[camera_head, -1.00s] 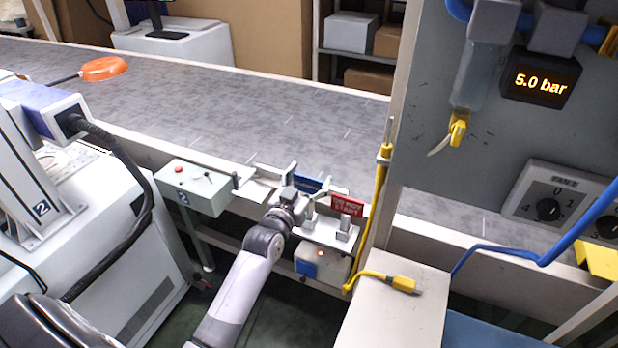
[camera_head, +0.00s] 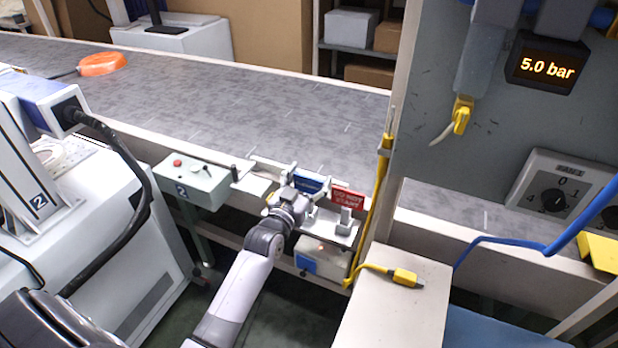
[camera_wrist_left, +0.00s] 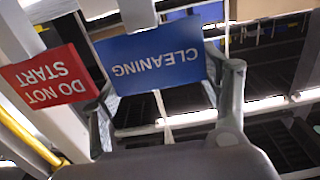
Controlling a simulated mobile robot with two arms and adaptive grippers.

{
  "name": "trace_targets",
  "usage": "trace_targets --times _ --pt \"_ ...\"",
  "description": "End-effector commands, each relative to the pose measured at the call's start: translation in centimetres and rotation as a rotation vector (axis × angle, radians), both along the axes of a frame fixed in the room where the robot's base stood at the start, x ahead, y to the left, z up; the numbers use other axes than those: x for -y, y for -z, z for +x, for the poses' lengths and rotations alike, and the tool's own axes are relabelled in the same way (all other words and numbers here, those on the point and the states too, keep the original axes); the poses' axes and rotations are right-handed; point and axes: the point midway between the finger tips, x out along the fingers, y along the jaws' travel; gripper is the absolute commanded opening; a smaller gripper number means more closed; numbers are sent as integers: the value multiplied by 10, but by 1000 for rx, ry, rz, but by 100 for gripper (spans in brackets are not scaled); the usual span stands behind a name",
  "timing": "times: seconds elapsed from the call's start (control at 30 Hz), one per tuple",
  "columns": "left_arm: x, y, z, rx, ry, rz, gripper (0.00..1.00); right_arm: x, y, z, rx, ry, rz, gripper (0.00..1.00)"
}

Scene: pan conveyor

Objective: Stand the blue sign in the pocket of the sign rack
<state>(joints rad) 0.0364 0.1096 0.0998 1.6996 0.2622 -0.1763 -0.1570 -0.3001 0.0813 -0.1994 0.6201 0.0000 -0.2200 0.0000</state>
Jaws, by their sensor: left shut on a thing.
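The blue sign (camera_head: 308,184) with white lettering shows just beyond my left gripper (camera_head: 298,188) at the conveyor's near side. In the left wrist view the blue sign (camera_wrist_left: 152,57) reads CLEANING, upside down, and spans between the two fingers of my left gripper (camera_wrist_left: 165,95), which is shut on it. The sign rack (camera_head: 325,226) is a pale shelf with upright posts, partly hidden by my gripper. Whether the sign's lower edge is inside the pocket is hidden. My right gripper is not in view.
A red DO NOT START sign (camera_head: 347,198) stands close to the right of the blue sign; it also shows in the wrist view (camera_wrist_left: 45,77). A grey control box (camera_head: 192,185) is left. A yellow cable (camera_head: 379,200) and post are right.

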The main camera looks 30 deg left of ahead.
Motion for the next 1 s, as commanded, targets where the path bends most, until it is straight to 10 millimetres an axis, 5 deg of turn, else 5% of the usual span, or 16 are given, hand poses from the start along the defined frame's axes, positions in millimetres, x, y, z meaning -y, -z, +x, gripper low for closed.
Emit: trace_targets --times 0.13,0.17,0.2,0.5,0.83,1.0 --pt "0 4 0 1 0 0 24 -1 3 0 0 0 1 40" --pt "0 4 0 1 0 0 70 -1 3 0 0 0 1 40" --pt "0 3 0 1 0 0 72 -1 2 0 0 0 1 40" --pt "0 3 0 0 0 0 92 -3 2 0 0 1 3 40" --pt "0 4 -1 -2 0 0 93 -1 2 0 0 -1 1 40" --pt "1 6 -18 -3 0 0 93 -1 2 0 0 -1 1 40"
